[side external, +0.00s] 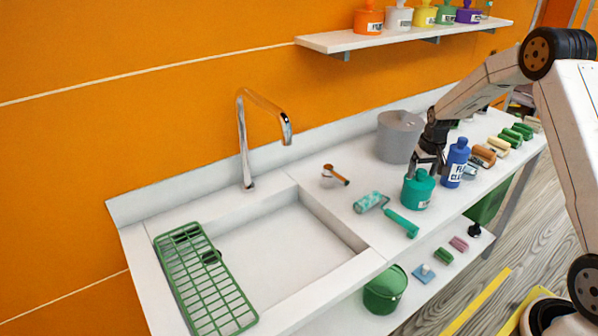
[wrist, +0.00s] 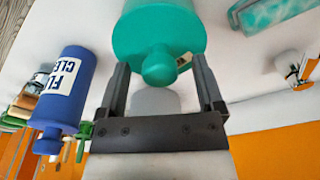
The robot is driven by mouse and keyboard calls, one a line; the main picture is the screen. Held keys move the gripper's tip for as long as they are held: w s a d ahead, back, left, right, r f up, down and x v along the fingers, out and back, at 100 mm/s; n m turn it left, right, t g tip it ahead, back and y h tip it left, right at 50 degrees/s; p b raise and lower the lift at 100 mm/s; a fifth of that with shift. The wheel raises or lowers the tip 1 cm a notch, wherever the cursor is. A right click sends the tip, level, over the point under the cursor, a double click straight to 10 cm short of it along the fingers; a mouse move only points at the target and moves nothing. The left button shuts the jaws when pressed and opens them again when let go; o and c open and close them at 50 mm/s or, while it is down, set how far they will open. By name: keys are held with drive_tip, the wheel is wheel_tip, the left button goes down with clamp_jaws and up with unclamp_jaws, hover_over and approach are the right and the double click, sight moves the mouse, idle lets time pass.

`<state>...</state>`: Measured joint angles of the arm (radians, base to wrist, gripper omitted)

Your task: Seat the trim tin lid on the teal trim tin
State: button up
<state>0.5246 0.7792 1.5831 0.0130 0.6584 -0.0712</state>
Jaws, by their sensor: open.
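The teal trim tin (side external: 416,194) stands upright on the white counter, right of the sink, with a pale label on its front. The teal lid (side external: 419,178) with a round knob is on top of it; I cannot tell whether it is fully seated. My gripper (side external: 428,164) is just above the lid. In the wrist view the lid's knob (wrist: 158,66) lies between the two spread fingers of my gripper (wrist: 160,68), with gaps on both sides. The fingers are open and hold nothing.
A blue bottle (side external: 456,162) stands close right of the tin. A grey pot (side external: 398,137) is behind it. A teal roller (side external: 369,201) with its handle lies to the left. Several brushes and blocks (side external: 484,155) are further right. The sink (side external: 290,245) is at left.

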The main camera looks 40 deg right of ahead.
drive_tip(key=shift+s+a+r, duration=0.1)
drive_tip(key=shift+s+r, duration=0.1)
drive_tip(key=shift+r, duration=1.65)
drive_tip(key=shift+s+a+r, duration=0.1)
drive_tip(key=shift+s+r, duration=0.1)
drive_tip(key=shift+r, duration=1.65)
drive_tip(key=s+a+n, duration=0.1)
drive_tip(key=s+a, duration=0.2)
drive_tip(key=a, duration=0.5)
drive_tip(key=s+a+n, duration=0.2)
drive_tip(key=s+a, duration=0.1)
drive_tip(key=a, duration=0.5)
drive_tip(key=s+a+n+t, duration=0.1)
drive_tip(key=s+a+n, duration=0.1)
drive_tip(key=s+a, duration=0.7)
drive_tip(key=shift+s+a+f+y, duration=0.3)
drive_tip(key=shift+s+a+f, duration=0.1)
drive_tip(key=shift+s, duration=0.45)
